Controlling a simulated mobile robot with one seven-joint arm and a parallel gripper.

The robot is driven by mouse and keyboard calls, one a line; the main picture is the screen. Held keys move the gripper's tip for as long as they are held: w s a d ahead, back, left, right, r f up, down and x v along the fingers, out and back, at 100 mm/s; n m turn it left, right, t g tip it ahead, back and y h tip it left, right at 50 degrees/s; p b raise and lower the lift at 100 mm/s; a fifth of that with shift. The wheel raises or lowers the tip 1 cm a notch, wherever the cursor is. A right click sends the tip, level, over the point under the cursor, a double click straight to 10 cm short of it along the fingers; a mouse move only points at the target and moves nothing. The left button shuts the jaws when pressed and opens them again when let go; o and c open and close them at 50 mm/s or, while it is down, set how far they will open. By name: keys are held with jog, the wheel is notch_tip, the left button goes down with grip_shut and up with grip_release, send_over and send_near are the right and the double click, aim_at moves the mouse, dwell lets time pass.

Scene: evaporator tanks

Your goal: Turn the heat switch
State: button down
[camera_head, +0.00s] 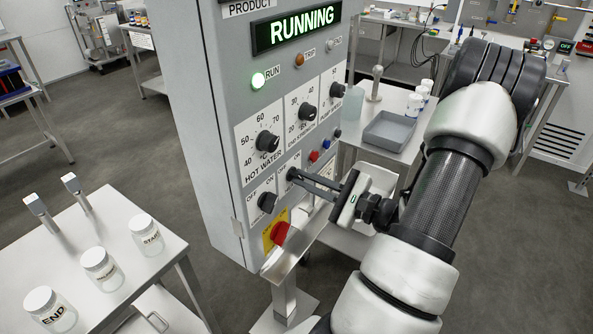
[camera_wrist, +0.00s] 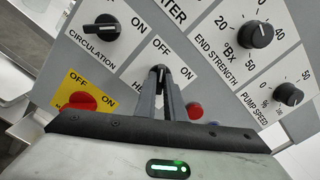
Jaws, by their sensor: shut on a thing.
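The heat switch (camera_wrist: 159,73) is a small black knob on a white plate with OFF and ON marks. Its name is mostly covered by a finger in the wrist view. My gripper (camera_head: 296,176) is at the front of the grey control panel (camera_head: 236,112), its narrow fingers reaching left to the switch. In the wrist view my gripper (camera_wrist: 160,80) is shut on the knob, one finger on each side. The fingers hide much of the knob, so its exact setting is unclear. The display (camera_head: 296,28) reads RUNNING, and the green RUN lamp (camera_head: 258,80) is lit.
The circulation switch (camera_wrist: 104,28) is beside the heat switch. A red knob on yellow (camera_head: 281,233) is below, close above a metal ledge (camera_head: 295,250). Dials such as the hot water dial (camera_head: 267,141) are above. A table with labelled jars (camera_head: 100,263) stands at left.

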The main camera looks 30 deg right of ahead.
dwell(0.3)
jog(key=shift+r+m+p, duration=0.15)
jog(key=shift+m+p, duration=0.55)
jog(key=shift+m, duration=0.4)
jog(key=shift+m+p, duration=0.5)
jog(key=shift+p, duration=0.1)
jog(key=shift+m, duration=0.6)
